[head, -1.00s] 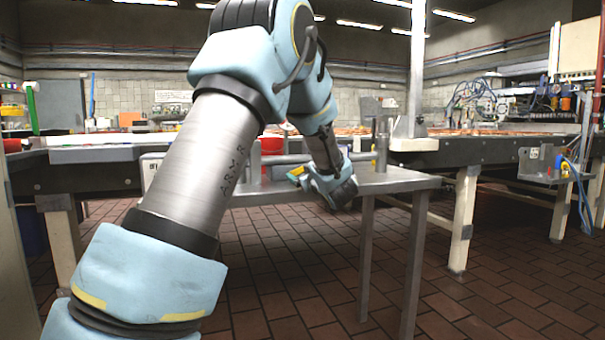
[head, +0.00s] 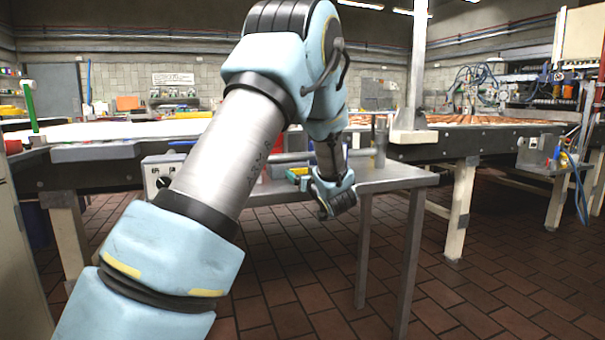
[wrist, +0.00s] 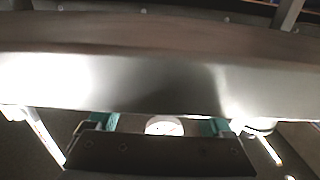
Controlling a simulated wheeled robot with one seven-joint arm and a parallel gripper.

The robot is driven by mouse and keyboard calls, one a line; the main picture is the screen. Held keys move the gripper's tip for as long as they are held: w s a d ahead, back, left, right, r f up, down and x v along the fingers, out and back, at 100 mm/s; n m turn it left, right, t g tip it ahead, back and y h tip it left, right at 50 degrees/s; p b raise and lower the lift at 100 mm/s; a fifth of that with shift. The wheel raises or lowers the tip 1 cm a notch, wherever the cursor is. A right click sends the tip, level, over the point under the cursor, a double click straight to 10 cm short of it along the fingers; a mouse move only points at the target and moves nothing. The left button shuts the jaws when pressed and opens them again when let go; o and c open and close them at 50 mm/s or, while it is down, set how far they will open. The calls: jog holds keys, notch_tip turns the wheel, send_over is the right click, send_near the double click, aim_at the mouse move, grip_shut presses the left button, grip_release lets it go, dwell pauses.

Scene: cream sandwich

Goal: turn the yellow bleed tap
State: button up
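My gripper (head: 301,172) is at the steel side table, well left of that shelf and partly hidden by my arm. In the wrist view, its two teal fingers (wrist: 160,124) stand apart at the bottom, with a pale round thing visible between them. Nothing is visibly held. No tap can be made out in the wrist view.
The steel side table (head: 405,179) stands in front of the long conveyor (head: 500,135). Its broad metal edge (wrist: 130,85) spans the wrist view close by. A control box with a black knob (head: 164,182) is left of my arm. The tiled floor at right is open.

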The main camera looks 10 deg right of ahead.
jog(key=shift+o, duration=1)
jog(key=s+d, duration=0.1)
jog(key=s, duration=0.9)
jog(key=shift+s+d, duration=0.15)
jog(key=shift+s, duration=0.2)
jog(key=shift+s, duration=0.1)
